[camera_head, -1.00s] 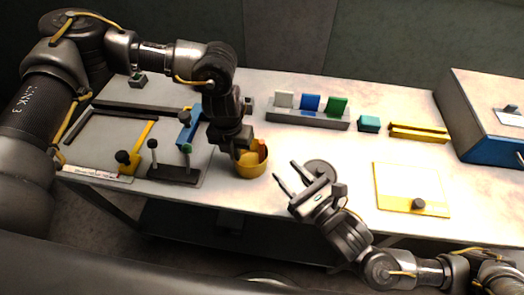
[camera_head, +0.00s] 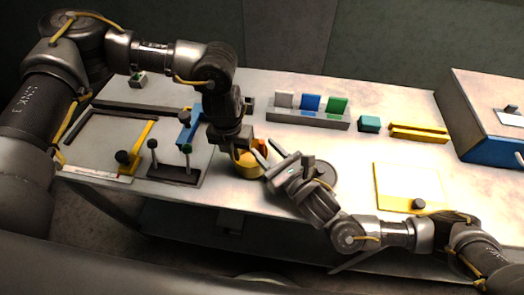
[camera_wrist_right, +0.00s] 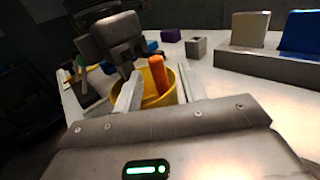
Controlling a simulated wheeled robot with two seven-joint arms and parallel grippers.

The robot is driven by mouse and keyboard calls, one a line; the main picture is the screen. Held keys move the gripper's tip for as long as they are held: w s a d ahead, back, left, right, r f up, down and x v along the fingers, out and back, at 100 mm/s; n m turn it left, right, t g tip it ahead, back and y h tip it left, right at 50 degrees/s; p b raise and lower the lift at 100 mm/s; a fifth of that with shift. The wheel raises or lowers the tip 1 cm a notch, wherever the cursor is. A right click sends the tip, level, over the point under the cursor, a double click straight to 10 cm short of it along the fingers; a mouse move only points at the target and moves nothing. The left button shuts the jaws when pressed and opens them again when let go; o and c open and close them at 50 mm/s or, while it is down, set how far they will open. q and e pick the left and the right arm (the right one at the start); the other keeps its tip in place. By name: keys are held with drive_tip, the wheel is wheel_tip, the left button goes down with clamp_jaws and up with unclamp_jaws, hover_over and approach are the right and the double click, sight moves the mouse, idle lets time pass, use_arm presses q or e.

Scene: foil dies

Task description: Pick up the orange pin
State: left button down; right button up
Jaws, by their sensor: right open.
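The orange pin (camera_wrist_right: 157,75) stands slightly tilted in a yellow cup (camera_wrist_right: 172,91), its upper part showing above the rim in the right wrist view. The cup also shows in the head view (camera_head: 245,167), partly covered by both grippers. My right gripper (camera_head: 262,147) is open at the cup's right side. In its wrist view the pin appears between the two fingers, apparently farther off; I see no contact. My left gripper (camera_head: 229,143) hangs downward over the cup's left side, its fingertips mostly hidden. The pin's lower end is hidden in the cup.
A grey rack (camera_head: 308,117) holds white, blue and green plates behind the cup. A teal block (camera_head: 369,124) and yellow bars (camera_head: 418,132) lie farther right. A fixture with dark knobbed levers (camera_head: 172,173) stands left. The table between cup and yellow-edged plate (camera_head: 408,184) is mostly clear.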

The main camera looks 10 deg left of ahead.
clamp_jaws()
wheel_tip(320, 180, up, 10)
idle(0.7)
use_arm(q)
drive_tip(key=c, duration=1.6)
unclamp_jaws()
drive_tip(key=shift+o, duration=0.2)
drive_tip(key=shift+r, duration=0.1)
wheel_tip(320, 180, up, 12)
drive_tip(key=shift+a, duration=0.25)
